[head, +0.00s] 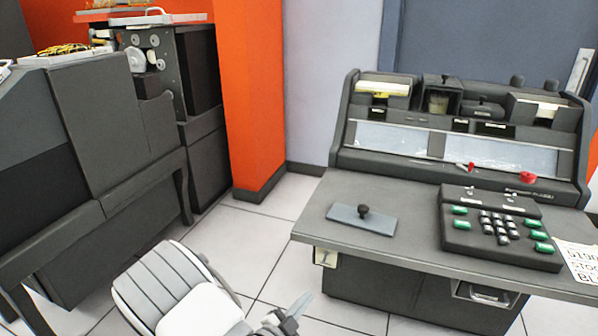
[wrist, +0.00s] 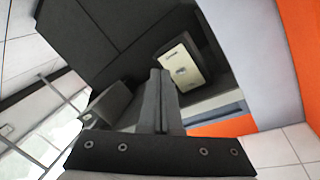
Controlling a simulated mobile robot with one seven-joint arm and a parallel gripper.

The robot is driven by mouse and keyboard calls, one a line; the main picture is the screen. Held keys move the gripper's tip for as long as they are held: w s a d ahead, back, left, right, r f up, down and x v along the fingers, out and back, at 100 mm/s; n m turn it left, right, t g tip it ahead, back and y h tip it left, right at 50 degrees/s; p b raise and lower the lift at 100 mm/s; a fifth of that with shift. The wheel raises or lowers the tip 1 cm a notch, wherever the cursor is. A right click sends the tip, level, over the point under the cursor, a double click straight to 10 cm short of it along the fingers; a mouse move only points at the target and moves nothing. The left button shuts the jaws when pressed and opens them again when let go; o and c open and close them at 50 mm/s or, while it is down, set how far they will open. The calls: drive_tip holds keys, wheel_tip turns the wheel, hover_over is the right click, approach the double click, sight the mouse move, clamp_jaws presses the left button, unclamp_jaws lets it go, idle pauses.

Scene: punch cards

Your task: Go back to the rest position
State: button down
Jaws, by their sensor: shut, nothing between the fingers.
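My gripper (head: 300,305) shows at the bottom of the head view, in front of the desk's left part and over the tiled floor. In the wrist view its two dark fingers (wrist: 160,95) are pressed together with nothing between them. No held object is seen. The dark punch-card desk (head: 420,250) stands to the right of my gripper, and my gripper appears apart from it. A grey plate with a black knob (head: 362,219) lies on the desk top.
A keypad with green keys (head: 500,236) and a printed sign (head: 578,262) sit on the desk. Dark machines (head: 110,140) stand at left, beside an orange column (head: 256,100). Tiled floor (head: 285,205) is open between them. A pale panel (wrist: 180,68) shows in the wrist view.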

drive_tip(key=w+a+r+n+g+y, duration=0.2)
drive_tip(key=w+a+r+g+y, duration=0.25)
drive_tip(key=r+y, duration=0.35)
drive_tip(key=s+d+r+n+y, duration=0.25)
drive_tip(key=r+n+y, duration=0.2)
drive_tip(key=r, duration=0.85)
drive_tip(key=s+d+r+n+g+h, duration=0.1)
drive_tip(key=s+d+r+n, duration=0.2)
drive_tip(key=s+d, duration=0.35)
drive_tip(key=s+d+r+n+g+h, duration=0.1)
drive_tip(key=s+d+r+n, duration=0.2)
drive_tip(key=s, duration=0.6)
drive_tip(key=s+d+r+n+g+h, duration=0.1)
drive_tip(key=s+d+r+n+g, duration=0.2)
drive_tip(key=s, duration=0.5)
wheel_tip(320, 180, up, 28)
drive_tip(key=d+t+p, duration=0.1)
drive_tip(key=d+p, duration=0.1)
drive_tip(key=p, duration=2.6)
drive_tip(key=shift+s, duration=0.35)
